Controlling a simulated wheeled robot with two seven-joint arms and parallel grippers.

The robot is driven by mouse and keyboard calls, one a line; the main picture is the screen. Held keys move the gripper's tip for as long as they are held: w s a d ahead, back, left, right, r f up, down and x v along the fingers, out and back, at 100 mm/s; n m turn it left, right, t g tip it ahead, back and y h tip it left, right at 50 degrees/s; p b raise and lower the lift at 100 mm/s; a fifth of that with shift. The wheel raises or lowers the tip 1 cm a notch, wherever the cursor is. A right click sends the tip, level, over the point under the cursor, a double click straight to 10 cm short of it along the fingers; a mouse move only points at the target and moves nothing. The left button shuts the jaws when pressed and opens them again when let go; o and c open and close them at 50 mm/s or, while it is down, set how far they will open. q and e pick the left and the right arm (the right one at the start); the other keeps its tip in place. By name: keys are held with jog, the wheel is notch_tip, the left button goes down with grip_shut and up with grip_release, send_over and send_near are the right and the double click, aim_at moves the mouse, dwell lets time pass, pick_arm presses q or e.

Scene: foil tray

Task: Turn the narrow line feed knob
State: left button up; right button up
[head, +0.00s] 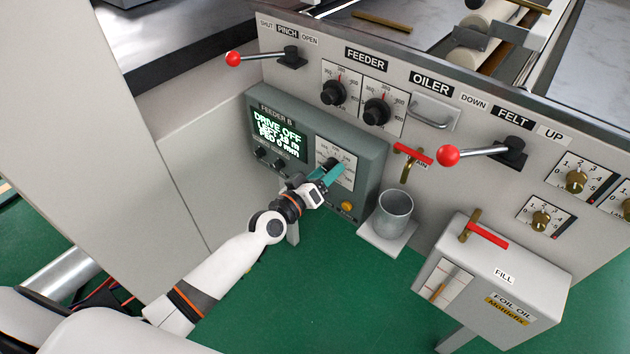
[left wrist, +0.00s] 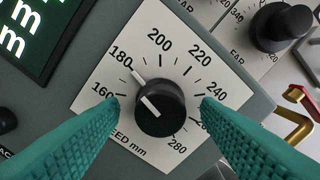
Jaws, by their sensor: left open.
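The black feed knob (left wrist: 160,108) sits on a white dial plate (left wrist: 85,98) with marks from 160 to 280 and the words "FEED mm". In the head view the plate (head: 350,160) is on the grey-green Feeder B box, and the gripper partly hides the knob. My left gripper (head: 333,173) is open, with its teal fingers at either side of the knob in the left wrist view. A gap shows at both sides of the knob. My right gripper is not in view.
The box's lit display (head: 278,134) reads "DRIVE OFF". An orange button (head: 347,206) is low on the box. A grey cup (head: 394,208) and red-handled drain valve (head: 414,155) stand to its right. Two more black knobs (head: 334,92) (head: 376,111) are above.

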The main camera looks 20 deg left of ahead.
pick_arm(q)
jog(key=v, duration=1.1)
jog(key=shift+s, duration=0.3)
